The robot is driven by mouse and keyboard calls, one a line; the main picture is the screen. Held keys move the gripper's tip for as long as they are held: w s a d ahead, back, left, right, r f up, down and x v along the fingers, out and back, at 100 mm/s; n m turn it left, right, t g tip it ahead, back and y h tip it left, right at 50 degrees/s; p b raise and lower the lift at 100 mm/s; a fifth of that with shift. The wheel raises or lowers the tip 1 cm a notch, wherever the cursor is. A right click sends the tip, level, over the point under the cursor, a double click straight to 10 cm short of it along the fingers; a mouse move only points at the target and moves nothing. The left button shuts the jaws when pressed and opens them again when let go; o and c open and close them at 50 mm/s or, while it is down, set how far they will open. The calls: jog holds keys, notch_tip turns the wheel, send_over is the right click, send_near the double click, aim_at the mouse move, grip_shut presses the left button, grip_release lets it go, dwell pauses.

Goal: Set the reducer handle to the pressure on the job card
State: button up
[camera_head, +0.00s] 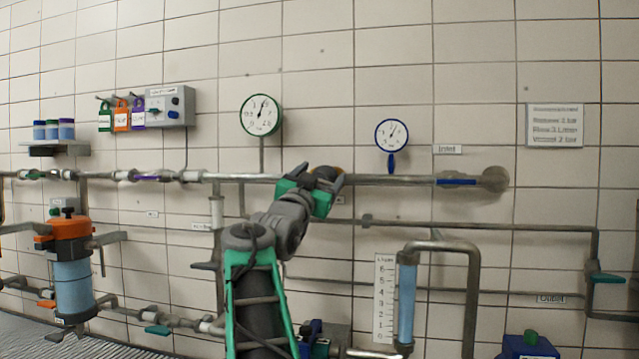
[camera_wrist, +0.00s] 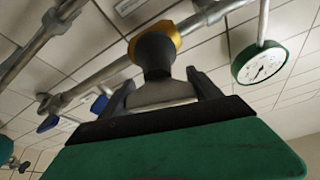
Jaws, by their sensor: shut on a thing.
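My gripper (camera_head: 322,182) is at the upper pipe, between the two gauges. In the wrist view its fingers (camera_wrist: 162,88) are closed around a dark knob, the reducer handle (camera_wrist: 155,52), which has a yellow collar (camera_wrist: 157,33) behind it. The head view mostly hides the handle behind my gripper. A green-rimmed gauge (camera_head: 261,115) stands left of my gripper and also shows in the wrist view (camera_wrist: 264,64). A blue-rimmed gauge (camera_head: 391,135) is to the right. Both needles point up and slightly right. The job card (camera_head: 555,125) is at right; its small print is too blurred to read surely.
An orange-topped blue filter (camera_head: 72,265) stands lower left. A blue sight tube (camera_head: 406,303) with a scale (camera_head: 384,298) is lower right. Lower pipes (camera_head: 500,226) cross the wall.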

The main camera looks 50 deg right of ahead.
jog(key=shift+f+m+g, duration=0.1)
jog(key=shift+m+g, duration=0.4)
jog(key=shift+m, duration=0.6)
jog(key=o, duration=1.4)
jog(key=b+v, duration=0.2)
jog(key=v, duration=0.5)
jog(key=shift+s+a+f, duration=0.1)
jog(key=shift+a+f, duration=0.05)
jog(key=shift+a, duration=0.15)
dwell(0.7)
